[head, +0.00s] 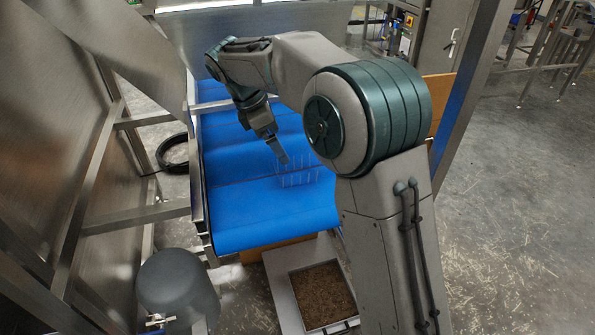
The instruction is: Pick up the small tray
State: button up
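The small tray (302,179) is a clear, see-through clamshell on the blue conveyor belt (240,222). Only its thin pale edges and ribs show against the blue. My gripper (283,160) points down at the left side of the tray, with its fingertips close to the tray's far left edge. I cannot tell whether it touches the tray. The fingers are small and seen from the side, so the gap between them does not show. My arm hides part of the belt to the right of the tray.
Metal frame bars (140,214) stand along the left of the belt. A grey cylinder (177,288) is at the lower left. A square metal bin with brown contents (281,299) sits below the belt's near end. The belt is bare left of the tray.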

send_near(295, 168)
jog(key=shift+s+d+f, duration=0.65)
jog(key=shift+s+f, duration=0.3)
jog(key=shift+s+x, duration=0.1)
jog(key=shift+x, duration=1.25)
jog(key=shift+s+x, duration=0.15)
jog(key=shift+x, duration=1.25)
jog(key=shift+d, duration=0.2)
jog(key=shift+c, duration=0.3)
jog(key=c, duration=0.7)
